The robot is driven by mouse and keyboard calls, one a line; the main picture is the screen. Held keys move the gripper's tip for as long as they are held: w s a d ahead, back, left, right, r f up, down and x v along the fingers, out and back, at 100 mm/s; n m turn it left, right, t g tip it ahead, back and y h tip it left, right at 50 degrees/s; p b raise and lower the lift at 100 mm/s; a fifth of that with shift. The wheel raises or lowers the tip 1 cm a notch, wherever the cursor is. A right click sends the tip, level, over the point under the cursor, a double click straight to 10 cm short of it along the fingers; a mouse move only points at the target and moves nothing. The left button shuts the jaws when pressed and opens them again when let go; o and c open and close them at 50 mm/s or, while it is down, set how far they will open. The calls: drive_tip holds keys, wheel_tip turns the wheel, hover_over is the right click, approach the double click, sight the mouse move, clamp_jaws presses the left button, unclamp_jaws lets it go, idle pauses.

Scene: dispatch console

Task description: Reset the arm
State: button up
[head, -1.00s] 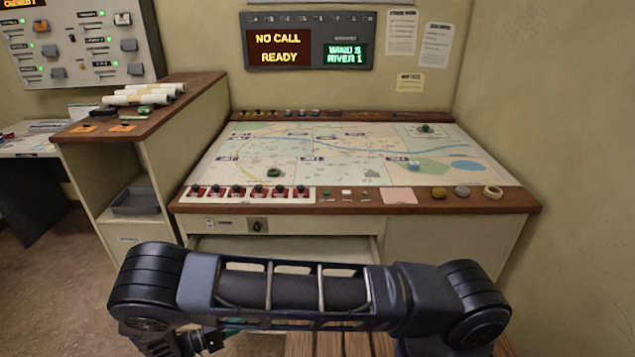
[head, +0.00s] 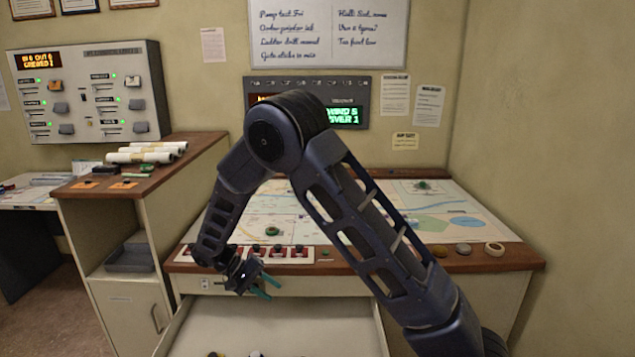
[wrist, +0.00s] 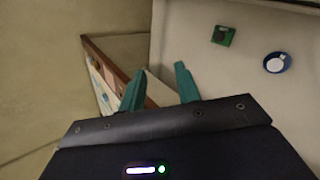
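My arm is folded up in front of the console in the head view, its elbow raised high. My gripper (head: 268,286) hangs over the left part of the open drawer (head: 290,325), just in front of the console's front edge. Its two teal fingers are apart with nothing between them, as the wrist view (wrist: 160,88) also shows. The console's map top (head: 455,208) is partly hidden behind my arm. In the wrist view, a green square piece (wrist: 223,35) and a blue and white round piece (wrist: 277,62) lie on a pale surface.
A row of red switch blocks (head: 297,253) lies along the console's front edge, close behind my gripper. A wooden-topped cabinet (head: 190,150) with paper rolls (head: 145,155) stands to the left. Small items show at the bottom edge of the drawer.

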drive_tip(key=w+d+r+m+g+y, duration=0.15)
drive_tip(key=d+r+y, duration=0.25)
drive_tip(key=d+r, duration=0.7)
drive_tip(key=w+d+r+m+y, duration=0.1)
drive_tip(key=w+d+r+y, duration=0.15)
drive_tip(key=d+r, duration=0.85)
drive_tip(key=s+d+r+t+y, duration=0.1)
drive_tip(key=s+d+r+t, duration=0.1)
drive_tip(key=s+d, duration=0.5)
drive_tip(key=s+d+r+m+t+y, duration=0.1)
drive_tip(key=s+d+r+t+y, duration=0.1)
drive_tip(key=s+d, duration=0.6)
drive_tip(key=d+r+t, duration=0.1)
drive_tip(key=d+t, duration=0.1)
drive_tip(key=d, duration=0.3)
drive_tip(key=shift+d+r, duration=0.25)
drive_tip(key=shift+d, duration=0.1)
